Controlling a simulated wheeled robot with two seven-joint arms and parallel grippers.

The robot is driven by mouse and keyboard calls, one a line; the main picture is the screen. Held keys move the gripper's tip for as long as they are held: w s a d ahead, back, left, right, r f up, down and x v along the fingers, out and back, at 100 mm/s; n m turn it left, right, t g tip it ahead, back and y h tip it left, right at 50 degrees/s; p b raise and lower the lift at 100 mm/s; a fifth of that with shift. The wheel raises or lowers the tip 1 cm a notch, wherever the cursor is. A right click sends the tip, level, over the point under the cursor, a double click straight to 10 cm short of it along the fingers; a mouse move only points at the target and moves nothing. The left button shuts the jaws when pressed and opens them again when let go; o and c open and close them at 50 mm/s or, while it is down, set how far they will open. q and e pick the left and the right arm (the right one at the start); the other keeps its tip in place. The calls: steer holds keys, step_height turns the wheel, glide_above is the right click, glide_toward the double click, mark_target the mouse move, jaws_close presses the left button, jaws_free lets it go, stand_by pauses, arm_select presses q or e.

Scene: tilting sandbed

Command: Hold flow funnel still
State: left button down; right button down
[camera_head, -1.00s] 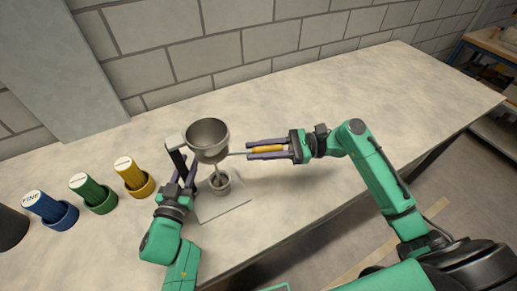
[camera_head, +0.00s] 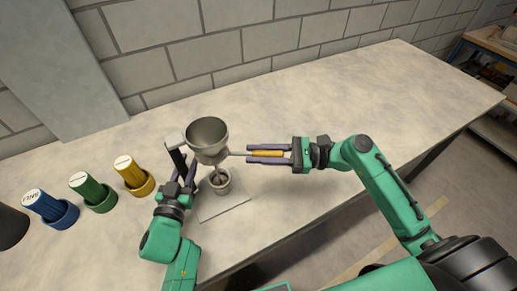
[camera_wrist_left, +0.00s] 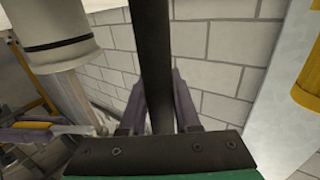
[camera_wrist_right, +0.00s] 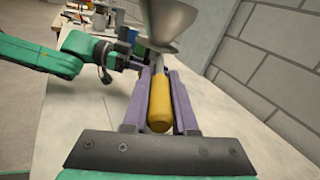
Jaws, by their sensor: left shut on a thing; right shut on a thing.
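The grey metal flow funnel (camera_head: 207,136) stands upright above a small cup (camera_head: 220,184) on a pale plate. It also shows in the left wrist view (camera_wrist_left: 55,35) and the right wrist view (camera_wrist_right: 172,20). My left gripper (camera_head: 178,173) is shut on the dark upright post (camera_wrist_left: 152,60) beside the funnel. My right gripper (camera_head: 249,154) is shut on a yellow handle (camera_head: 268,153), also in the right wrist view (camera_wrist_right: 160,105). A thin metal rod runs from the handle to under the bowl; its exact contact is unclear. The bowl's contents are not visible.
Yellow (camera_head: 134,175), green (camera_head: 92,191) and blue (camera_head: 50,207) cylinders stand tilted in matching holders at the left. A dark container (camera_head: 10,228) is at the far left. The bench is clear at the right and rear, up to the block wall.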

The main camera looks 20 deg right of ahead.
steer(key=c, duration=0.7)
jaws_free()
steer(key=v, duration=1.2)
arm_select(q)
steer(key=c, duration=0.6)
jaws_free()
steer(key=shift+o, duration=0.2)
